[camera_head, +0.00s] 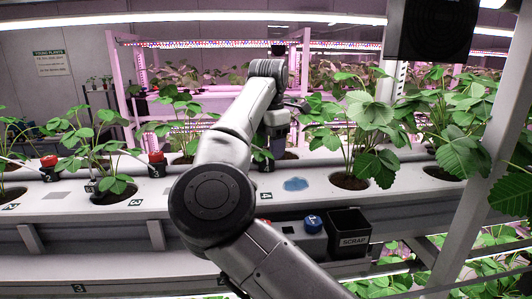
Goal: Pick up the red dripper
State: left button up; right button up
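A red-capped dripper (156,158) stands upright on the white rack, left of my arm. A similar red-capped dripper (48,162) stands further left. A small red piece (265,222) shows on the lower ledge beside my arm, mostly hidden by it; I cannot tell what it is. One arm, which seems to be my right, rises from the bottom and bends over the rack. Its gripper (276,142) points down over the rack behind a plant pot area; its fingers are too small and dark to read. My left gripper is not in view.
A blue-capped object (313,224) and a black bin marked SCRAP (350,241) sit on the lower ledge at right. Strawberry plants (358,125) stand in rack holes. A blue patch (296,184) lies on the rack. A grey post (484,150) stands at right.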

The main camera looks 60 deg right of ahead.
jog(key=c, duration=0.8)
jog(key=shift+c, duration=0.2)
notch_tip(320, 180, up, 9)
jog(key=shift+r+p, duration=0.1)
jog(key=shift+p, duration=0.45)
jog(key=shift+r+p, duration=1.9)
jog(key=shift+p, duration=0.15)
